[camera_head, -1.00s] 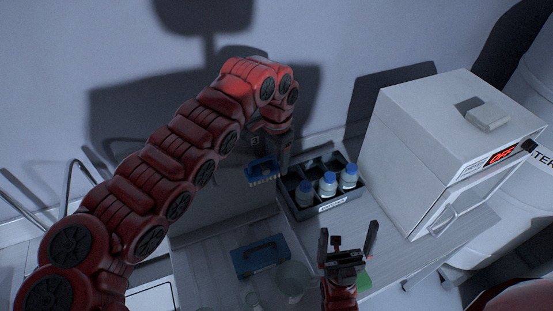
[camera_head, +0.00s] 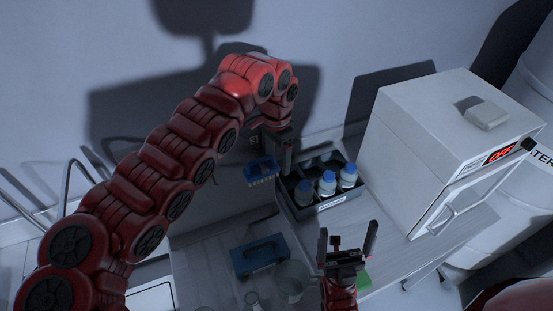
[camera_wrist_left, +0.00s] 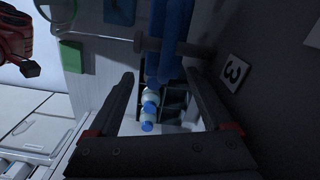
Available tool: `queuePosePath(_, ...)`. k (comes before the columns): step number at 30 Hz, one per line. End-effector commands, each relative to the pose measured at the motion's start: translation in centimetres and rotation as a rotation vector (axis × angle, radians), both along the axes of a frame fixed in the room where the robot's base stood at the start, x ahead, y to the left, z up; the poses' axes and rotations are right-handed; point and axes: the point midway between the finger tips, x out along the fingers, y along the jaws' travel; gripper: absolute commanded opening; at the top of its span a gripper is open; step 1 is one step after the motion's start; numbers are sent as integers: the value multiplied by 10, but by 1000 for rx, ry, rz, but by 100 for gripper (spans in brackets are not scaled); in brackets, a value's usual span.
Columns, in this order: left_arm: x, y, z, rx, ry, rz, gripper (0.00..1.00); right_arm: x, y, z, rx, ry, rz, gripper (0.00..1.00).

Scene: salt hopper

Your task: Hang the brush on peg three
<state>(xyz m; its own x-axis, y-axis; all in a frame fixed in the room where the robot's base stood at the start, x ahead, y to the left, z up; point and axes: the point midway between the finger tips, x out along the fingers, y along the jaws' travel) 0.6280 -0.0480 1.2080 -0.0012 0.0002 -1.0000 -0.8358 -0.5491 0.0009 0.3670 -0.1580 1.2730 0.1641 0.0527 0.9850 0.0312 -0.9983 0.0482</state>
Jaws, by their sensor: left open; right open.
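The blue brush (camera_head: 262,168) with pale bristles is at the upright panel, just left of my left gripper (camera_head: 285,160). In the left wrist view, the blue brush (camera_wrist_left: 180,22) crosses a dark peg (camera_wrist_left: 192,48) beside a tag marked 3 (camera_wrist_left: 235,71). The brush appears to hang on this peg; how its loop sits on it is partly hidden. My left gripper (camera_wrist_left: 160,76) has its fingers spread, with the brush beyond their tips. My right gripper (camera_head: 347,238) is open and empty over the front of the table.
A dark rack (camera_head: 333,200) with blue-capped bottles (camera_head: 327,183) stands right of the brush. A blue case (camera_head: 259,255) and a clear beaker (camera_head: 292,279) are nearer. A white oven-like box (camera_head: 425,150) stands at right.

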Motion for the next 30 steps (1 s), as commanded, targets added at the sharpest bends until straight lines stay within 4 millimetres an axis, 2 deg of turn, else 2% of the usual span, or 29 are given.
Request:
queuePosePath(4, 3, 0, 16, -3, -12, 1, 94, 0, 0, -18, 0, 0, 0, 100)
queuePosePath(7, 2, -1, 37, -2, -16, 0, 94, 0, 0, -31, 0, 0, 0, 100)
queuePosePath(13, 1, 1, 68, 2, -11, 3, 94, 0, 0, -37, 0, 0, 0, 100)
queuePosePath(15, 1, 1, 93, 0, -7, 3, 94, 0, 0, -10, 0, 0, 0, 100)
queuePosePath(18, 0, 1, 105, 0, -6, 2, 94, 0, 0, 3, 0, -1, 0, 100)
queuePosePath(23, 0, 0, 116, 0, -6, 2, 94, 0, 0, 14, 0, 0, 0, 100)
queuePosePath(30, -1, 0, 116, 0, -4, 0, 94, 0, 0, 14, 0, 0, 0, 100)
